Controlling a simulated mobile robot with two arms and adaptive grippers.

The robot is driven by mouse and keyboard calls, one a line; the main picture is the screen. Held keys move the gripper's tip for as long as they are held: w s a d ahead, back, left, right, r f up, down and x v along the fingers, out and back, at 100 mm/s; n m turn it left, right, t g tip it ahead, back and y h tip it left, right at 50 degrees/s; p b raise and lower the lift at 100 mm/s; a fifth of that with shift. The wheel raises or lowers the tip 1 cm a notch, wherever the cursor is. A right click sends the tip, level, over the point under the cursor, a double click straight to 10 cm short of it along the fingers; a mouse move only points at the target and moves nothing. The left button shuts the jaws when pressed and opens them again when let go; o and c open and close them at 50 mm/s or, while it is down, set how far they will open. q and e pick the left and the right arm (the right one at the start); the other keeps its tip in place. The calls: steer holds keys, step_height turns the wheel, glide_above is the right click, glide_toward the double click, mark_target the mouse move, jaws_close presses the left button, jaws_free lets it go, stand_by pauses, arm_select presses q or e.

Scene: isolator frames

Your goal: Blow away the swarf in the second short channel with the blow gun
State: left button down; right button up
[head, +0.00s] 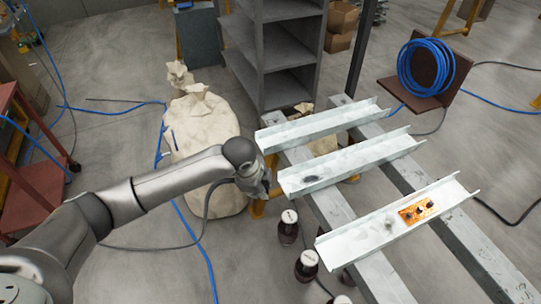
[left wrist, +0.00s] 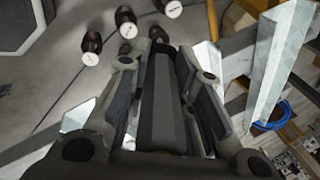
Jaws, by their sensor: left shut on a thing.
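My left gripper (head: 262,184) is at the left end of the middle channel (head: 365,159), apart from the swarf or touching distance unclear. In the left wrist view its fingers are shut on the dark blow gun (left wrist: 162,105); in the head view the gun is hard to make out. Three pale U-shaped channels lie across two beams: a back channel (head: 325,124), the middle one and a front channel (head: 352,243). A small dark patch, seemingly swarf (head: 311,180), lies near the middle channel's left end. The front channel holds a greyish clump (head: 389,222). My right gripper is not in view.
An orange plate with dark knobs (head: 416,211) sits in the front channel. Dark bottles with white caps (head: 288,226) stand on the floor below the channels' left ends. A sack (head: 205,130) and grey shelves (head: 275,55) stand behind. A blue hose coil (head: 425,68) is at right.

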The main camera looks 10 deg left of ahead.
arm_select(q)
steer(key=w+d+r+m+h+p, duration=0.1)
steer(key=w+r+m+h, duration=0.2)
steer(key=w+m, duration=0.45)
steer(key=w+b+x, duration=0.1)
steer(key=b+x, duration=0.6)
steer(key=x, duration=0.1)
steer(key=shift+d+r, duration=0.15)
steer(key=shift+r, duration=0.05)
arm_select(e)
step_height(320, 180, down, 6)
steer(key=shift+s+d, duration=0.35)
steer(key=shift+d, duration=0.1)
arm_select(q)
steer(key=shift+f+b, duration=0.45)
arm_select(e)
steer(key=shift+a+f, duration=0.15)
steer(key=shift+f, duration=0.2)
arm_select(q)
steer(key=shift+w+d, duration=0.1)
steer(key=shift+d, duration=0.05)
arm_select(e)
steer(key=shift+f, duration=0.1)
arm_select(q)
steer(key=shift+w+d+r+b, duration=0.1)
steer(key=shift+w+d+b, duration=0.35)
steer(key=shift+d+b, duration=0.15)
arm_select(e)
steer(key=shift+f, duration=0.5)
